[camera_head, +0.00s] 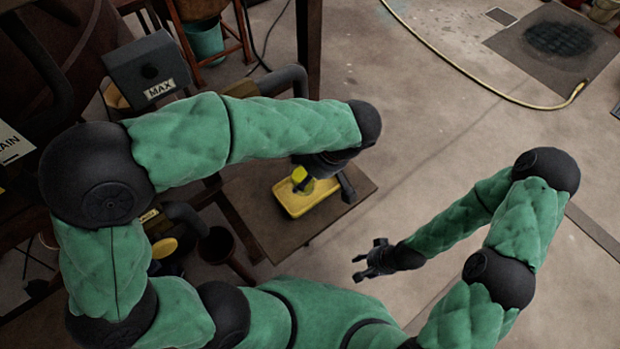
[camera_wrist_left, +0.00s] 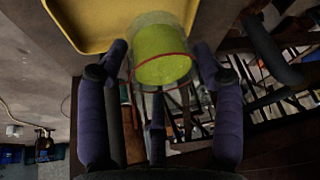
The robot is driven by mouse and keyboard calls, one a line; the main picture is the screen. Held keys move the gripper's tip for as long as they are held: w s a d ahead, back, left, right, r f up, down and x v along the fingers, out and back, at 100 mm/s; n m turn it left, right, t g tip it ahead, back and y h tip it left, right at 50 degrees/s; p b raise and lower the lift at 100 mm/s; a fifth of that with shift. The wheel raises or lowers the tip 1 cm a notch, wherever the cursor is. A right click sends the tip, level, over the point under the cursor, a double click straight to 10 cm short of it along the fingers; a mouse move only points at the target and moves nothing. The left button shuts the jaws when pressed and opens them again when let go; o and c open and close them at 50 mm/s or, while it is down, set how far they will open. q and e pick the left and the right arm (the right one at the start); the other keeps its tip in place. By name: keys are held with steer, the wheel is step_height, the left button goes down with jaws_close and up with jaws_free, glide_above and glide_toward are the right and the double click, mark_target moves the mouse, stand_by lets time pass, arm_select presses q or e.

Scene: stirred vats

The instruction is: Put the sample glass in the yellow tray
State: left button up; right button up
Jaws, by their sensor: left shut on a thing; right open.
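The sample glass (camera_wrist_left: 164,55) is clear, with yellow-green contents and a thin red band around it. My left gripper (camera_wrist_left: 158,65) is shut on it, a finger on each side. In the head view only a small yellow-green part of the glass (camera_head: 299,174) shows beside my left gripper (camera_head: 320,182). The yellow tray (camera_head: 297,207) lies under that gripper, partly hidden by it. In the left wrist view the tray (camera_wrist_left: 90,42) lies at the upper left, and the glass overlaps its edge. I cannot tell whether they touch. My right gripper (camera_head: 358,267) is open and empty, apart from the tray.
The tray rests on a brown square tabletop (camera_head: 341,216). Vat equipment with a dark box marked MAX (camera_head: 150,72) and pipes stands at the left. A dark post (camera_head: 308,40) rises behind. The floor at the right is open, with a yellow hose (camera_head: 455,72).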

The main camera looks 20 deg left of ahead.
arm_select(q)
steer(key=shift+w+f+b, duration=0.45)
steer(key=shift+w+f, duration=0.8)
steer(key=shift+f, duration=0.3)
step_height(320, 180, down, 3)
steer(key=shift+w+d+f+b, duration=0.1)
steer(key=shift+b, duration=0.75)
steer(key=o, duration=1.5)
steer(key=shift+p+v, duration=2.25)
steer(key=shift+v, duration=3.8)
